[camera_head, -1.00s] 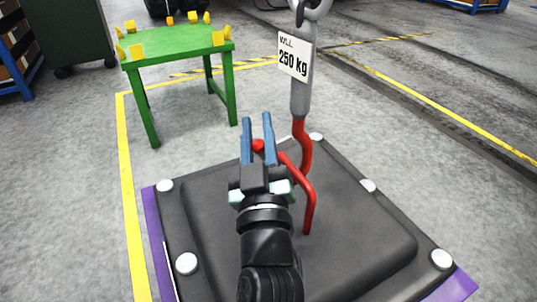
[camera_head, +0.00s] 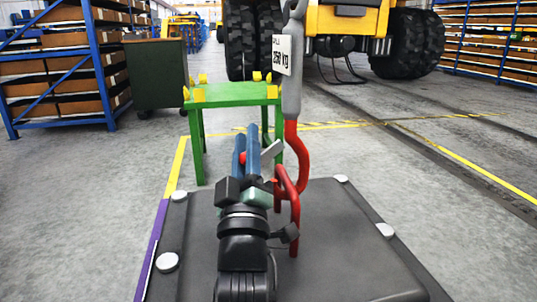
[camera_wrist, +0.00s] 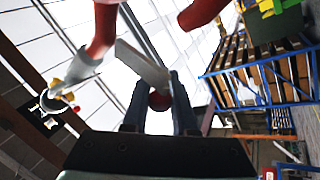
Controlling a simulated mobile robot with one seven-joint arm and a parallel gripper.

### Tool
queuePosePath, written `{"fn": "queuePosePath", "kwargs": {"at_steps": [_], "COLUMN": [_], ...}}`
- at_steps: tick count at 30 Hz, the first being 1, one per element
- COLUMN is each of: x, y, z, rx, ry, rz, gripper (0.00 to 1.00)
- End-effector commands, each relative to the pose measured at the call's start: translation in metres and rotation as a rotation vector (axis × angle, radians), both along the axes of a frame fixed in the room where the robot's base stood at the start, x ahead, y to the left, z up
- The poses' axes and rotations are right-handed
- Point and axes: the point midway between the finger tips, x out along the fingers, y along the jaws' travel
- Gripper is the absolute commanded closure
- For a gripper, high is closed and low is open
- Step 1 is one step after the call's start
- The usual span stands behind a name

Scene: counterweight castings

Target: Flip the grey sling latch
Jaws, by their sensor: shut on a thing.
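A grey hoist block (camera_head: 292,80) with a 250 kg label hangs upright over the casting, and a red hook (camera_head: 300,155) curves down from it. The grey sling latch (camera_head: 271,151), a flat bar, runs between the hook and my fingers. It also shows in the wrist view (camera_wrist: 142,64). A red ball (camera_wrist: 158,100) sits at its finger end. My gripper (camera_head: 246,154) is shut on the latch's end, with the ball between its blue fingers. A bent red bar (camera_head: 294,220) rises from the dark casting (camera_head: 345,235) beside the hook. Whether hook and bar touch is unclear.
A green table (camera_head: 235,94) with yellow blocks stands behind my gripper. A dark green cabinet (camera_head: 155,73) and blue racks (camera_head: 98,65) stand at the left. A large vehicle (camera_head: 345,20) is at the back. The floor at the right is clear.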

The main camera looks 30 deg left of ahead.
Motion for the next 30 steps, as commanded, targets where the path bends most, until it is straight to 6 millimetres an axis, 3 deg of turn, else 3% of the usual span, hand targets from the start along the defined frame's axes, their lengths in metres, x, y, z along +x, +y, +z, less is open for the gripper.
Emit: {"fn": "queuePosePath", "kwargs": {"at_steps": [15, 16, 18, 30], "x": [-0.0003, -0.0003, -0.0001, -0.0036], "y": [0.0090, 0.0089, 0.0089, 0.0044], "z": [-0.0006, -0.0005, -0.0006, -0.0045], "rx": [-0.012, -0.012, -0.012, -0.013], "ry": [-0.017, -0.017, -0.016, -0.015], "rz": [0.001, 0.001, 0.001, -0.002], "gripper": [1.00, 0.70, 0.62, 0.62]}}
